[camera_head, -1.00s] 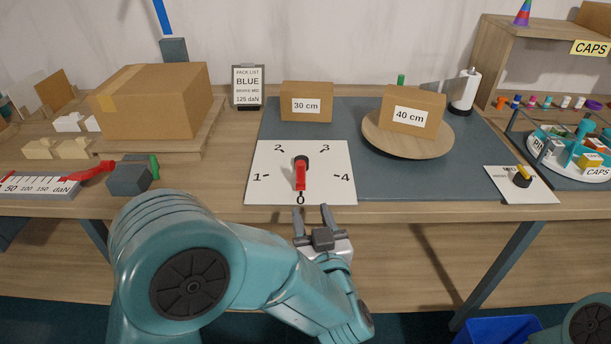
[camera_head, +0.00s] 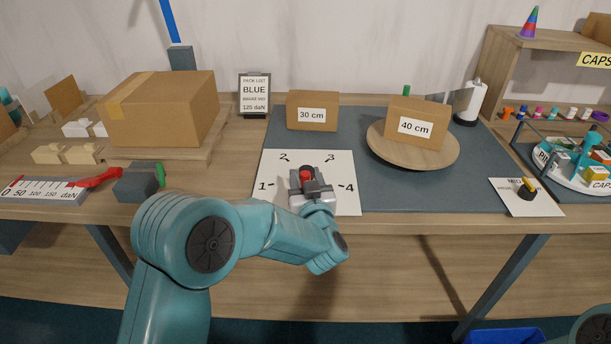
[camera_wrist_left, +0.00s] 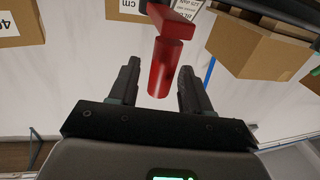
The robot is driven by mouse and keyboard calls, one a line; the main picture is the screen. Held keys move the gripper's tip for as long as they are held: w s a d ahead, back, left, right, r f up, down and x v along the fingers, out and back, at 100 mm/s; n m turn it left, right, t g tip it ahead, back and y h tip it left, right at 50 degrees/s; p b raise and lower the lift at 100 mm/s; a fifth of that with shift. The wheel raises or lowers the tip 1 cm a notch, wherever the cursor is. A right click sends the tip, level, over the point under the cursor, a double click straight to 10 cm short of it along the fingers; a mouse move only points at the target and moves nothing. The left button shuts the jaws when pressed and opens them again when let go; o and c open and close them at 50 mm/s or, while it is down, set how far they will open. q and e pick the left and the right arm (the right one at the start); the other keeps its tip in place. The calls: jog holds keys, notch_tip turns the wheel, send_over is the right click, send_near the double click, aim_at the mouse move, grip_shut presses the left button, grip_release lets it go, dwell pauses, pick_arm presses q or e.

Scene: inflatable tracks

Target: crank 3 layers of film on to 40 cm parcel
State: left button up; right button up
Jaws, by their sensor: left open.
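The red crank handle (camera_wrist_left: 166,66) stands between the two open fingers of my left gripper (camera_wrist_left: 158,85) in the left wrist view, with a gap on each side. In the head view my left gripper (camera_head: 310,188) is over the white dial board (camera_head: 270,170), covering the 0 mark and most of the crank (camera_head: 306,174). The 40 cm parcel (camera_head: 417,118) sits on the round wooden turntable (camera_head: 395,152). The film roll (camera_head: 471,99) stands upright behind it at the right. My right gripper is not in view.
The 30 cm parcel (camera_head: 313,109) stands behind the dial board. A white card with a black and yellow knob (camera_head: 527,188) lies at the mat's right front.

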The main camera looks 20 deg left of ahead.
pick_arm(q)
jog(key=shift+w, duration=0.15)
jog(key=shift+a, duration=0.1)
grip_shut()
jog(key=shift+a+f+m+t+h+b, duration=0.15)
jog(key=shift+a+m+t+h+b, duration=0.15)
jog(key=shift+a+m+h+b, duration=0.4)
jog(key=a+m+h+b, duration=0.1)
jog(key=h+b, duration=0.1)
jog(key=b, duration=0.1)
jog(key=a+m+t+h+b, duration=0.1)
jog(key=m+h+b, duration=0.1)
jog(key=h+b, duration=0.1)
jog(key=a+m+h+b, duration=0.2)
jog(key=h+b, duration=0.1)
jog(key=b, duration=0.1)
jog(key=shift+a+f+b, duration=0.1)
jog(key=shift+b, duration=0.25)
jog(key=shift+w+a+r+b, duration=0.3)
jog(key=shift+w+a+b, duration=0.15)
jog(key=shift+a+b, duration=0.45)
jog(key=shift+r, duration=0.1)
